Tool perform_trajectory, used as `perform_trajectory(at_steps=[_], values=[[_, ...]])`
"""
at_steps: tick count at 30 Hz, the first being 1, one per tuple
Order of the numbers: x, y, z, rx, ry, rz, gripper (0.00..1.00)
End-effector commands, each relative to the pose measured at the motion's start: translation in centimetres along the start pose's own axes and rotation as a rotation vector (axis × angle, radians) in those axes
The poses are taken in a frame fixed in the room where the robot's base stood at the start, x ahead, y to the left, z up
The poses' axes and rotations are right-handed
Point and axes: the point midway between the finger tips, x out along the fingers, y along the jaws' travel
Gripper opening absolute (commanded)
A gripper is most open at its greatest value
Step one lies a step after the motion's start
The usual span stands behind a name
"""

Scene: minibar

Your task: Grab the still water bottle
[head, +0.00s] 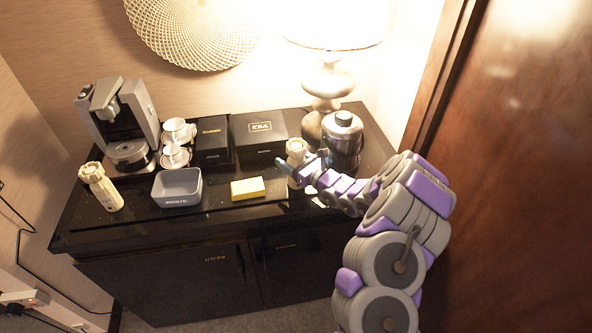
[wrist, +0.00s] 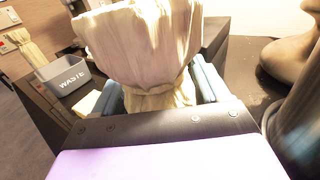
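A cream, ridged bottle (head: 297,148) stands at the right part of the black counter. Its lower part is hidden behind my gripper (head: 302,168) in the head view. In the wrist view the bottle (wrist: 145,45) rises between the two blue fingers of my gripper (wrist: 158,88), one on each side. The fingers are spread around it; firm contact cannot be made out. A second cream bottle (head: 101,188) stands at the counter's left end and also shows in the wrist view (wrist: 26,45). No label telling which is still water is readable.
The black counter (head: 235,218) also bears a grey waste bin (head: 177,199), a yellow block (head: 247,189), a coffee machine (head: 122,130), cups (head: 177,131), and black boxes (head: 262,130). A dark metallic jug (head: 343,136) and a lamp (head: 328,82) stand close behind my gripper.

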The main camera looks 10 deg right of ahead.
Motion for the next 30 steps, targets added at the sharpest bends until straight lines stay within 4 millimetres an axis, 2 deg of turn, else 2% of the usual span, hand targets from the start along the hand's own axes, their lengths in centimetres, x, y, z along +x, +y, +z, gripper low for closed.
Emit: perform_trajectory(at_steps=[2,16,25,30], values=[[0.0,0.0,0.0,0.000,0.000,0.000,0.67],[0.0,0.0,0.0,0.000,0.000,-0.001,0.22],[0.0,0.0,0.2,0.000,0.000,-0.001,0.22],[0.0,0.0,1.4,-0.001,-0.001,-0.001,0.22]])
